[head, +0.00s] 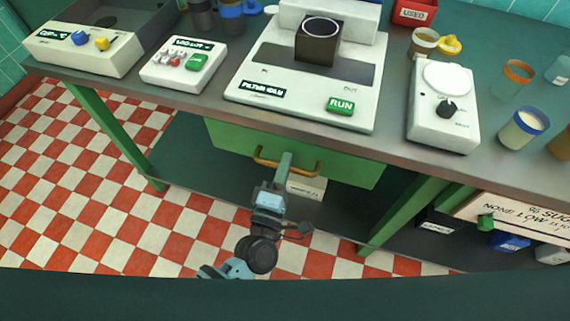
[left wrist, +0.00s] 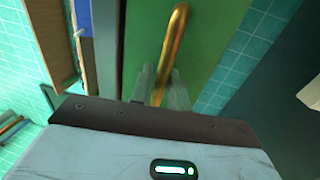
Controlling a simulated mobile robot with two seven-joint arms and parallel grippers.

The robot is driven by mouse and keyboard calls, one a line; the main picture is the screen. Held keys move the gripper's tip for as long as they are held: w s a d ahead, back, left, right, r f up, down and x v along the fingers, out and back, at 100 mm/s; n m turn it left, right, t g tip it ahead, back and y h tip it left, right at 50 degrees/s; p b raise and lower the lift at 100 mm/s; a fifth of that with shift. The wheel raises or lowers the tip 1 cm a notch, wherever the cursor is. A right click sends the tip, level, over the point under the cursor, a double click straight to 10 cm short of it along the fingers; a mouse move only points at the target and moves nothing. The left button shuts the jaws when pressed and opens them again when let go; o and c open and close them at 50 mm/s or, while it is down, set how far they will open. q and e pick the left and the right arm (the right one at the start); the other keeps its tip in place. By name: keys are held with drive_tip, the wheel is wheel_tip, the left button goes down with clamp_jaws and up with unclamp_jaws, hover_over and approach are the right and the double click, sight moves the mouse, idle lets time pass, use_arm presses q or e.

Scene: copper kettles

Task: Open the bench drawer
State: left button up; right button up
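The bench drawer (head: 340,165) has a green front under the bench top, with a curved brass handle (head: 268,161). Its front sits just below the bench edge and looks closed or nearly so. The green drawer front (left wrist: 215,25) lies behind. The exact finger contact is partly hidden. My right gripper is in neither view.
The bench top (head: 395,140) bears a filter machine (head: 250,110), a dial unit (head: 440,130) and several cups. A lower shelf (head: 200,165) holds a pale box (head: 306,187) behind my gripper. A green bench leg (head: 405,215) stands to the right. The checkered floor (head: 70,190) is clear at left.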

use_arm(q)
clamp_jaws()
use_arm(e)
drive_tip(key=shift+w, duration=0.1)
use_arm(q)
drive_tip(key=shift+s, duration=0.25)
drive_tip(key=r+v, duration=0.2)
drive_tip(key=v, duration=0.9)
drive_tip(key=r+p+v, duration=0.1)
drive_tip(key=r+v, duration=0.1)
drive_tip(key=v, duration=1)
drive_tip(key=shift+s+a+r, duration=0.15)
drive_tip(key=shift+s+a, duration=0.1)
drive_tip(key=shift+s, duration=0.1)
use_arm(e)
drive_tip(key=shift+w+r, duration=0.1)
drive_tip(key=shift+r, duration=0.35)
